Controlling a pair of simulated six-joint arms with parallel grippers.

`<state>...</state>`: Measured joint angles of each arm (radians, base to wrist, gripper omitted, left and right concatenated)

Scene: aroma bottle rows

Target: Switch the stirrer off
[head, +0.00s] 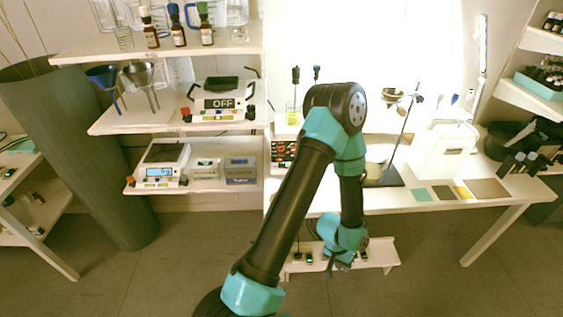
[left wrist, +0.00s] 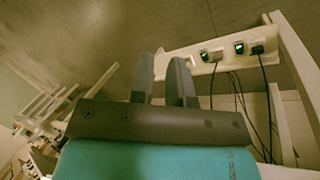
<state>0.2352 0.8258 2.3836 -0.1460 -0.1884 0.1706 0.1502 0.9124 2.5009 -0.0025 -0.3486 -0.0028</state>
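A white device with a dark top plate and a display reading OFF (head: 219,103) stands on the middle left shelf; it may be the stirrer, but I cannot tell for sure. Under the table, a low white board (head: 375,258) carries dark sockets. My right gripper is not in view.
The white table (head: 440,205) stands above the board and carries a stand with a dark base (head: 384,176) and coloured mats. A scale (head: 160,170) sits on the lower left shelf. Cables (left wrist: 240,105) hang below the board. The floor (head: 200,265) in front is clear.

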